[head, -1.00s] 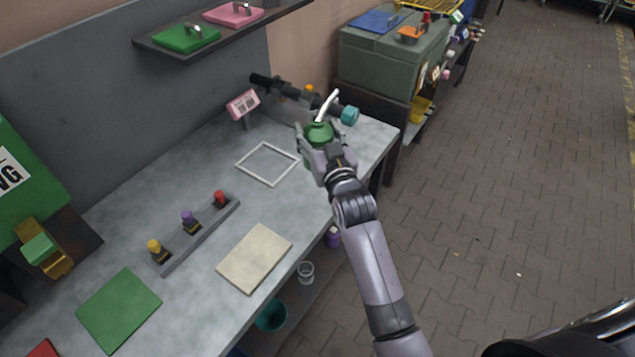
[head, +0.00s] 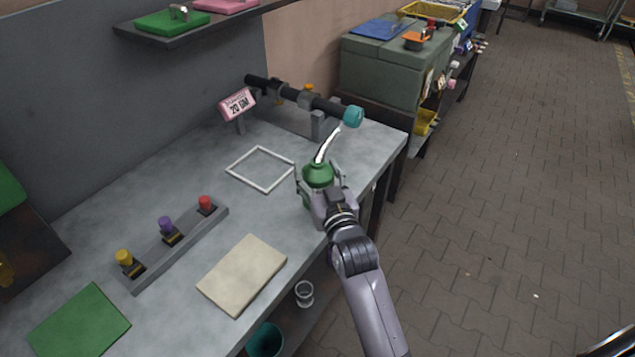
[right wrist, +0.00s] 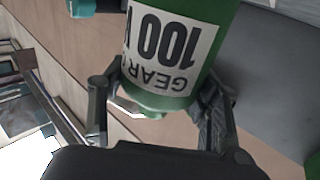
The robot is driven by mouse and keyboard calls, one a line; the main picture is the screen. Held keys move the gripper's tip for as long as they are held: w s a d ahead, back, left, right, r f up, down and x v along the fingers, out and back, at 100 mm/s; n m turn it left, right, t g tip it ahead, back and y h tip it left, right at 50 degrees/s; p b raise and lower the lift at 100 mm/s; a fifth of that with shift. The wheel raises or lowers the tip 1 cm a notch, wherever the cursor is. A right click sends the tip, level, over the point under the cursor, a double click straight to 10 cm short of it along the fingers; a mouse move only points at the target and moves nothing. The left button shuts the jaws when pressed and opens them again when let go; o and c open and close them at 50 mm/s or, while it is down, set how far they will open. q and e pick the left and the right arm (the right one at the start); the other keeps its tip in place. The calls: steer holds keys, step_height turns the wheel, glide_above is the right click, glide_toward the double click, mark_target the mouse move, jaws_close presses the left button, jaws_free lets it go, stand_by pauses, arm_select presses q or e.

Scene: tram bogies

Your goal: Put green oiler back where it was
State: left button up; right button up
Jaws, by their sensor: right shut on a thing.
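The green oiler (head: 318,174) has a round green body and a pale, slanted spout. My right gripper (head: 319,187) is shut on it and holds it over the right part of the grey bench (head: 160,200). Whether its base touches the bench is hidden by the gripper. In the right wrist view the oiler (right wrist: 170,50) fills the space between the fingers (right wrist: 160,105), its label reading "GEAR" and "100" upside down. A white square outline (head: 262,168) lies empty on the bench, left of the oiler. My left gripper is not in view.
A black bar with a teal end (head: 353,116) stands behind the oiler, beside a pink "20 GM" sign (head: 238,104). A grey rack (head: 178,247) holds yellow, purple and red-topped items. A beige pad (head: 243,274) and green mat (head: 80,322) lie in front.

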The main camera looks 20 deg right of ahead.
steer(key=shift+w+f+b, duration=0.1)
steer(key=shift+f+b, duration=0.25)
steer(key=shift+f, duration=0.5)
steer(key=shift+w, duration=0.1)
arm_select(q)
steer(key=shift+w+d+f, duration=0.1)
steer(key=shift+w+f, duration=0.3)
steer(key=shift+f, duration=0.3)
arm_select(e)
steer(key=shift+r, duration=0.1)
steer(key=o, duration=1.5)
steer(key=shift+f, duration=0.25)
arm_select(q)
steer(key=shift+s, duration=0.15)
